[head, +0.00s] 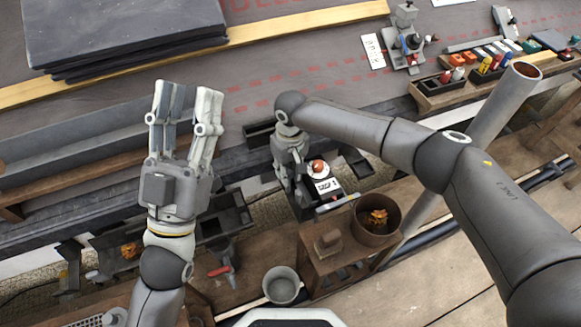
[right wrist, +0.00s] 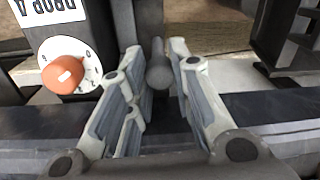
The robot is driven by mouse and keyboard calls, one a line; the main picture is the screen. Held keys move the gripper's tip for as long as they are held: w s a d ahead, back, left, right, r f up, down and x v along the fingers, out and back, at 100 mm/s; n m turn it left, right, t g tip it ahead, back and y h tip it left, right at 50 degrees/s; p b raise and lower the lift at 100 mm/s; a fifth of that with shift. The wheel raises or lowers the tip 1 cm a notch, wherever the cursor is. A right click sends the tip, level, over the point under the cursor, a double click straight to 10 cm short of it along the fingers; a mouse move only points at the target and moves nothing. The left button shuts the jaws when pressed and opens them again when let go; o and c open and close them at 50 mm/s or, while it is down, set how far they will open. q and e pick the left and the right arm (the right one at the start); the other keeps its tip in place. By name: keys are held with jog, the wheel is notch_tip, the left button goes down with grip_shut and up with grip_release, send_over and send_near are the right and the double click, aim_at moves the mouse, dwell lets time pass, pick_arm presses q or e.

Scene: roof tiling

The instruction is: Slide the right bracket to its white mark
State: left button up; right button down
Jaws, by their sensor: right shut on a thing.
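My right gripper (head: 296,182) reaches down at the edge of the roof, beside a black box with a red knob. In the right wrist view its fingers (right wrist: 155,62) stand on both sides of a dark grey round-ended post (right wrist: 159,77), which seems to be the right bracket's handle. The gripper is shut on it. In the head view the arm and hand largely hide this bracket. I cannot pick out its white mark for certain. My left gripper (head: 184,93) is open and empty, fingers pointing up the picture, over the long grey gutter (head: 80,140).
The box's red knob (right wrist: 66,76) and white label stand close left of the right fingers in the wrist view. A brown pot (head: 366,232) on a wooden stand and a grey bucket (head: 281,286) are nearby. Dark slates (head: 120,30) lie stacked on the roof.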

pick_arm(q)
jog(key=w+a+f+g+y+p, duration=0.1)
jog(key=w+f+g+y+p, duration=0.1)
jog(key=f+g, duration=0.5)
jog(key=w+a+f+g+y+p, duration=0.15)
jog(key=f+g, duration=0.25)
jog(key=f, duration=0.6)
jog(key=s+a+f+g+y+p, duration=0.1)
jog(key=s+f+g+y+p, duration=0.1)
jog(key=s+f+g, duration=0.2)
notch_tip(320, 180, down, 2)
jog(key=shift+f+n, duration=0.15)
jog(key=shift+n, duration=0.15)
pick_arm(e)
jog(key=a, duration=0.3)
jog(key=shift+s+r, duration=0.25)
jog(key=shift+s, duration=0.05)
jog(key=c, duration=1.3)
grip_release()
jog(key=shift+s, duration=0.1)
pick_arm(q)
jog(key=shift+w+a, duration=0.1)
pick_arm(e)
jog(key=shift+o, duration=0.2)
jog(key=shift+d+f, duration=0.1)
jog(key=shift+f, duration=0.05)
jog(key=shift+s, duration=0.1)
